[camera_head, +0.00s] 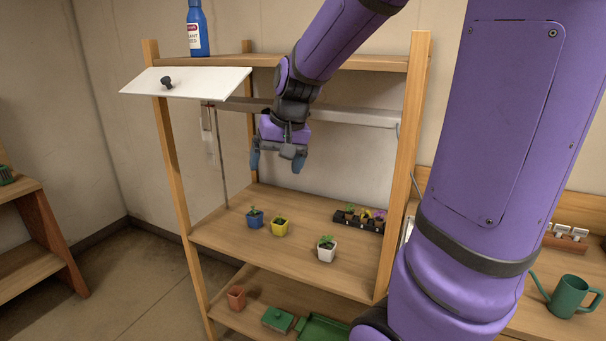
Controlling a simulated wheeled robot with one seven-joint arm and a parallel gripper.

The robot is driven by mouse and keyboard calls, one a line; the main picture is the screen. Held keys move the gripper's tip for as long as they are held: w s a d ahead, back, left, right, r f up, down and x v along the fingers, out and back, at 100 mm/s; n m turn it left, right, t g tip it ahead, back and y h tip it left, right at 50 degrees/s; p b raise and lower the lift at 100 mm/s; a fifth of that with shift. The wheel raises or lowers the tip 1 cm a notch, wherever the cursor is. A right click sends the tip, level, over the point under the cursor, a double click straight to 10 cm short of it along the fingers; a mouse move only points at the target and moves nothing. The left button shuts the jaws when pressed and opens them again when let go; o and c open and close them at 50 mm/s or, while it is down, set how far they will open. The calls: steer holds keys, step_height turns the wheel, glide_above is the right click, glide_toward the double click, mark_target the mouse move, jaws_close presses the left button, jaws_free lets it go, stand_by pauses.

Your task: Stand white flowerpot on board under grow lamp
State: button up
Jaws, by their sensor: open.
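The white flowerpot (326,253), with a small green plant, stands upright near the front edge of the middle wooden board (290,255), toward its right side. A long pale bar that looks like the grow lamp (352,117) runs beneath the top shelf, above this board. My gripper (277,161) is open and empty, pointing down. It hangs in the air between the top shelf and the middle board, up and to the left of the white flowerpot in the picture, clear of it. My arm hides part of the top shelf and lamp.
A blue pot (255,219) and a yellow pot (280,228) stand left on the board; a dark seedling tray (358,219) lies back right. A white panel (205,83) with a black knob juts out at upper left. Wooden posts (404,165) flank the shelf.

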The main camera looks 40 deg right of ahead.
steer(key=s+a+r+n+t, duration=0.1)
steer(key=s+a, duration=0.3)
steer(key=s, duration=0.5)
steer(key=s+a+r+n+h, duration=0.1)
steer(key=s+a+r+n, duration=0.3)
steer(key=s, duration=0.4)
steer(key=shift+s+a+r+t, duration=0.2)
steer(key=shift+s+r+t, duration=0.1)
steer(key=shift+s+t, duration=0.1)
steer(key=shift+w, duration=0.1)
